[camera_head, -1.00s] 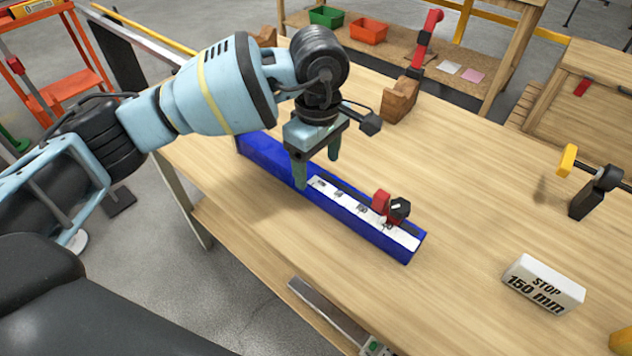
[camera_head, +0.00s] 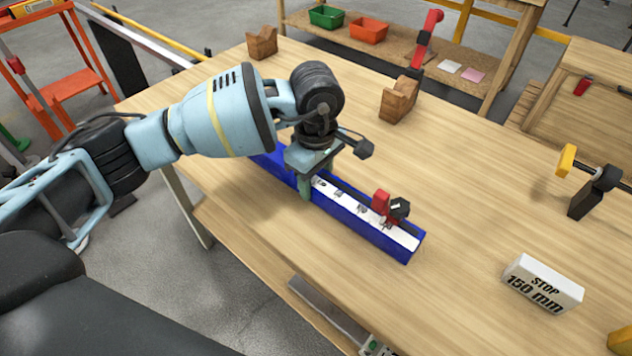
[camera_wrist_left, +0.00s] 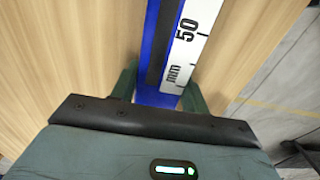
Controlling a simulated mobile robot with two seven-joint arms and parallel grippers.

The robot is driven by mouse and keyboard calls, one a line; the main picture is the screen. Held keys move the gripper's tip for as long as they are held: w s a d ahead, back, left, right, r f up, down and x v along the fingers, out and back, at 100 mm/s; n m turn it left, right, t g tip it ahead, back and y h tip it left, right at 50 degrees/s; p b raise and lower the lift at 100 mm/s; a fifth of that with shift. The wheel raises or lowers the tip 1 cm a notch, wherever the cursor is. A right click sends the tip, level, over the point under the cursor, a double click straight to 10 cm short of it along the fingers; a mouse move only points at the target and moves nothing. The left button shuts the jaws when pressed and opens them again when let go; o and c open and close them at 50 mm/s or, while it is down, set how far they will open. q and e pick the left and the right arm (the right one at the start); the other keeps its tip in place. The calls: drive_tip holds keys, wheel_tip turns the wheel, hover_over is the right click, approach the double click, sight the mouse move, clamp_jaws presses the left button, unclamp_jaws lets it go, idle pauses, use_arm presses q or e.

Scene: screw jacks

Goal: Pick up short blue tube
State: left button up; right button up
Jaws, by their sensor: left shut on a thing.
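A blue square-sided bar (camera_head: 345,222), the only blue tube-like thing I see, lies on the wooden bench top. It carries a white scale strip (camera_head: 358,207) along its top, marked in mm, and a red and black piece (camera_head: 388,205) near its near right end. My left gripper (camera_head: 314,182) is down at the bar's far left half, with one finger on each side. The left wrist view shows the bar (camera_wrist_left: 151,60) between the fingers (camera_wrist_left: 158,92), which are shut on it. My arm hides part of the bar's far end. My right gripper is not in view.
A white block marked STOP 150 mm (camera_head: 543,283) lies to the right. Wooden V-notched blocks (camera_head: 398,100) (camera_head: 262,43) stand at the back. A yellow and black clamp-like tool (camera_head: 590,185) is at the right edge. The bench middle is clear.

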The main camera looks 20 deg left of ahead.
sight(317, 175)
use_arm(q)
clamp_jaws()
drive_tip(key=shift+w+r, duration=0.15)
drive_tip(key=shift+r, duration=0.4)
wheel_tip(317, 175, up, 3)
drive_tip(key=shift+f, duration=0.15)
drive_tip(key=s+a+r+b, duration=0.1)
drive_tip(key=s+a, duration=1)
drive_tip(key=shift+s+r, duration=0.2)
drive_tip(key=shift+s, duration=0.1)
